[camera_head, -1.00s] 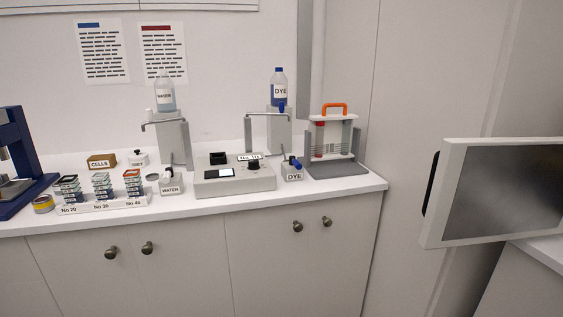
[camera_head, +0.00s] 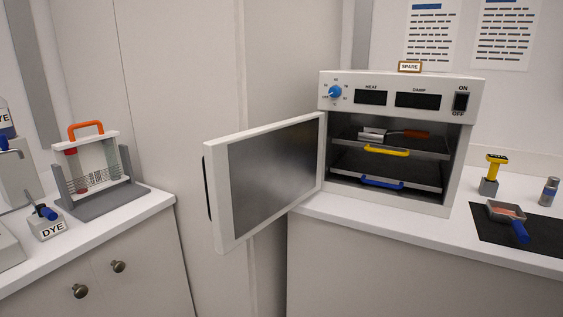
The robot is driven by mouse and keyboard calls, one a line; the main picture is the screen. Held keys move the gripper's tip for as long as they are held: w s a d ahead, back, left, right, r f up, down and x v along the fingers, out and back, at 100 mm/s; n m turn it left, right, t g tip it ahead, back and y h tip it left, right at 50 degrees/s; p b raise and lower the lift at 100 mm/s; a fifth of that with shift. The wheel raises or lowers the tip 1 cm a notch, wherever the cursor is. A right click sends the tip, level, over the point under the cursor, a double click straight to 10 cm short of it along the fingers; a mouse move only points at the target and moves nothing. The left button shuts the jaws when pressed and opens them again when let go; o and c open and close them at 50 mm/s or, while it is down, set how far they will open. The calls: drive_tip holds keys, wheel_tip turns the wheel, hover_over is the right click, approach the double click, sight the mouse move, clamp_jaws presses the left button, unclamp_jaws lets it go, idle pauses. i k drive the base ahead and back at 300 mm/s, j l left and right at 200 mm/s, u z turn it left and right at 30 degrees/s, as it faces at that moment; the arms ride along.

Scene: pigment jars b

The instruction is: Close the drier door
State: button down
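The drier (camera_head: 398,88) is a white box on the right-hand counter, with a blue heat dial, two dark displays and an ON/OFF switch on its upper panel. Its door (camera_head: 268,182) is hinged at the left side and stands wide open, swung out to the left toward me. The door has a white frame, a dark panel and a dark handle (camera_head: 208,188) on its outer face. Inside are an upper shelf with a yellow handle (camera_head: 387,150) and a lower shelf with a blue handle (camera_head: 381,184). My gripper is not in view.
A dark mat (camera_head: 490,237) with a blue-handled pan (camera_head: 507,213) lies to the right of the drier.

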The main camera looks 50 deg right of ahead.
sight(252, 177)
drive_tip(key=i+j+z, duration=0.45)
drive_tip(key=z, duration=0.15)
drive_tip(key=i+j+z, duration=0.65)
drive_tip(key=j+z, duration=0.3)
drive_tip(key=j, duration=0.15)
drive_tip(key=i+j+z, duration=0.1)
drive_tip(key=j+z, duration=0.2)
drive_tip(key=j, duration=0.15)
drive_tip(key=j+z, duration=0.3)
drive_tip(key=j, duration=0.15)
drive_tip(key=k+j+u, duration=0.1)
drive_tip(key=k+j, duration=0.45)
